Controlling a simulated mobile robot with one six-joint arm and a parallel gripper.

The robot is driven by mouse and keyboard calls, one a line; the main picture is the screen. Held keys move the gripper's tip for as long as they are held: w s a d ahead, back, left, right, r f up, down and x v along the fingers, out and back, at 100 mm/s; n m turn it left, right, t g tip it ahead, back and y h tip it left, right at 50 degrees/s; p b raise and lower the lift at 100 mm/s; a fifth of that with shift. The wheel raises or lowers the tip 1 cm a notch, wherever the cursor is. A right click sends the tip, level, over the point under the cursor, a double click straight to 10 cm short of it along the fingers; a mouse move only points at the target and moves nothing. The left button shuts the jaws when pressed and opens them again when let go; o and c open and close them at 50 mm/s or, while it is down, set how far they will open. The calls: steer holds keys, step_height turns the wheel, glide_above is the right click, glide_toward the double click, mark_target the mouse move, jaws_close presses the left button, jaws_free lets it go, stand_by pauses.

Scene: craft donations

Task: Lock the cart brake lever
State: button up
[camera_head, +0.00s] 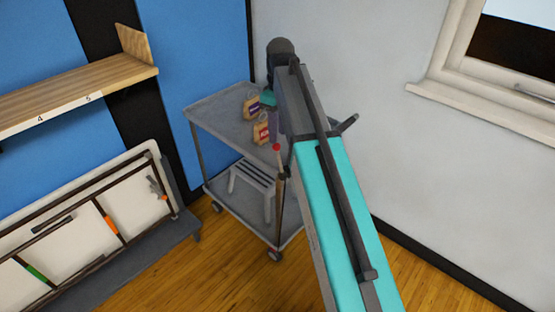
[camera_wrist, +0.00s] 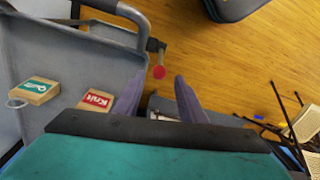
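The grey two-shelf cart (camera_head: 212,112) stands by the blue wall; its top and curved push handle (camera_wrist: 136,20) show in the wrist view. The brake lever ends in a red knob (camera_head: 276,147), at the top of a thin rod by the cart's near corner. In the wrist view the red knob (camera_wrist: 159,72) is in line with the gap between my purple fingertips. My gripper (camera_wrist: 160,84) is open, its fingers apart on either side of that line. I see no contact; the depth to the knob is hard to tell. In the head view my arm mostly hides my gripper.
Two tagged packs, one marked Knit (camera_wrist: 97,101) and one with a teal label (camera_wrist: 36,90), lie on the cart top left of my fingers. A white slatted stool (camera_head: 254,176) is on the lower shelf.

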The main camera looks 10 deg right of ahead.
mark_target(279, 160)
step_height(279, 160, down, 12)
steer(key=p, duration=0.2)
steer(key=shift+s+a+f, duration=0.2)
steer(key=shift+s, duration=0.1)
stand_by(0.4)
jaws_close()
